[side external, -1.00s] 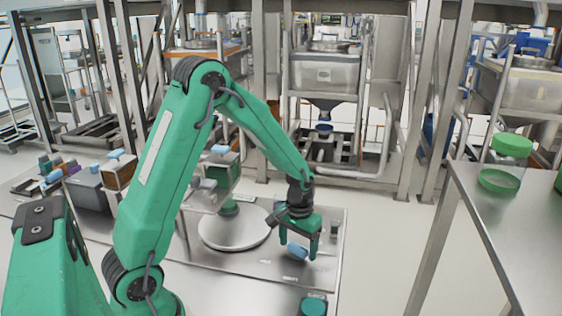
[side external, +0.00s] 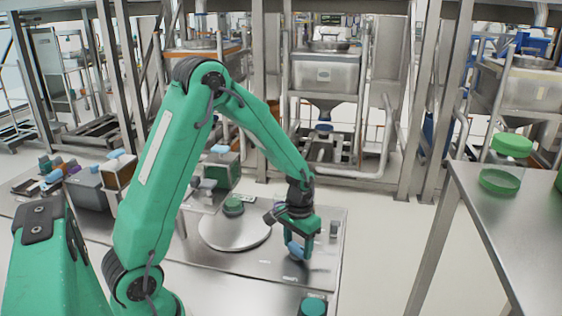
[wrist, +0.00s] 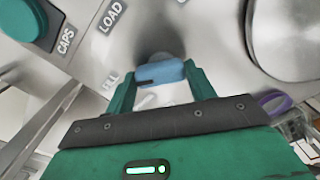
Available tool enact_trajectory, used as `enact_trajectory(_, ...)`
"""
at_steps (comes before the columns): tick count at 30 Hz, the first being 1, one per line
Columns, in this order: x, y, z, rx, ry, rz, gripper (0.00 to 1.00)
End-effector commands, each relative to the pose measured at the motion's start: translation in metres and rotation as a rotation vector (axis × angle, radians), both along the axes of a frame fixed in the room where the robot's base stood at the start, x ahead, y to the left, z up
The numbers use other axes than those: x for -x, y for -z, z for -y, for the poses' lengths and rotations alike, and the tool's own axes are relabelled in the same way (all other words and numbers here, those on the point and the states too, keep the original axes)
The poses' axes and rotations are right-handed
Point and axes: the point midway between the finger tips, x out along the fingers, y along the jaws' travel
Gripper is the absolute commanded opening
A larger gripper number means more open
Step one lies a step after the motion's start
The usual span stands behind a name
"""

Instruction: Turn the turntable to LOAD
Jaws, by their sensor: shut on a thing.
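The turntable (side external: 235,234) is a round grey disc on the steel bench, and part of its edge shows at the right of the wrist view (wrist: 290,40). A small blue handle (wrist: 160,73) stands on the bench apart from the disc. My gripper (side external: 298,246) is shut on it, with a green finger at each end in the wrist view (wrist: 160,85). The LOAD label (wrist: 110,16) lies up and left of the handle. A partly hidden label ending in LL (wrist: 111,81) lies to its left. A green lidded piece (side external: 233,207) stands at the disc's far side.
A CAPS label (wrist: 66,39) lies beside a green round thing (wrist: 25,22) at the upper left of the wrist view. Bins with blue-topped items (side external: 88,190) stand left of my arm. A side table (side external: 520,210) with green round parts stands at right.

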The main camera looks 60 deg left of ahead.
Motion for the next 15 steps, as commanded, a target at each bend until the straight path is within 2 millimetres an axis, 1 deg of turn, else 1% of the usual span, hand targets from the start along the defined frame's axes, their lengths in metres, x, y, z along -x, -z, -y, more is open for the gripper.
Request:
enact_trajectory(8,0.0003,-0.0007,0.0000,0.000,0.211,0.001,0.32)
enact_trajectory(15,0.0009,-0.0009,-0.0001,0.000,0.438,0.002,0.32)
